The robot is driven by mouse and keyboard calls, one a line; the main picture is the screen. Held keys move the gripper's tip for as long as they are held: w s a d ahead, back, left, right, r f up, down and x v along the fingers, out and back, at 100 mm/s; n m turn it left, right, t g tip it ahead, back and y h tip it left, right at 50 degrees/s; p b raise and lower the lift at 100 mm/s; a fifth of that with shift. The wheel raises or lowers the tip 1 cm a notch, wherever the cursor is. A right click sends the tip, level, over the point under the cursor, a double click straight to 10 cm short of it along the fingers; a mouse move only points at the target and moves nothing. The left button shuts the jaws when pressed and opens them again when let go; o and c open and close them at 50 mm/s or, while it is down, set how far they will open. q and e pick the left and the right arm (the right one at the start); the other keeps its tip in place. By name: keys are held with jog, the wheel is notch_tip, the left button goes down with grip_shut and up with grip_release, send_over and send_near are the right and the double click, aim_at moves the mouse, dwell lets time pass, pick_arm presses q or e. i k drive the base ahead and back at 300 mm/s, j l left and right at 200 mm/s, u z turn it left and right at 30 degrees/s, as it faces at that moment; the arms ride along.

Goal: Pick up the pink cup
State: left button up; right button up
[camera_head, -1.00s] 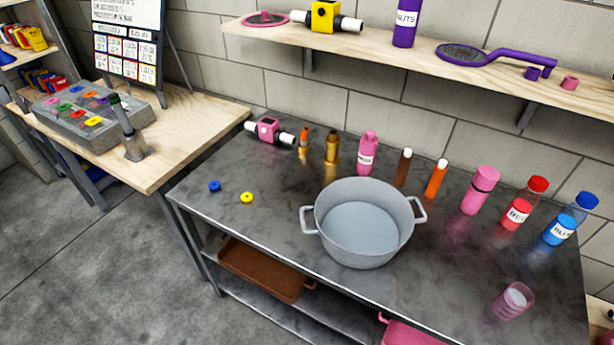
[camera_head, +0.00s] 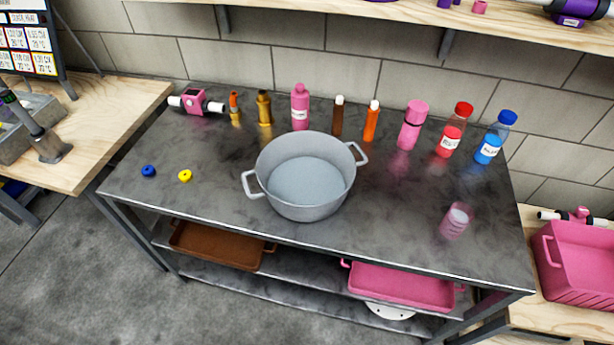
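A translucent pink cup (camera_head: 455,221) with a pale white inside stands near the right front part of the dark metal table (camera_head: 400,240). It looks upright, and nothing touches it. A taller pink container with a dark band (camera_head: 412,125) stands farther back, behind and to the left of the cup. Neither of my grippers shows in the head view.
A large grey pot (camera_head: 300,205) stands mid-table, left of the cup. Several bottles, including a red one (camera_head: 453,131) and a blue one (camera_head: 494,138), line the back. Pink and brown trays lie on the lower shelf. The table around the cup is clear.

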aim_at(459, 216)
jog(key=z, duration=1.3)
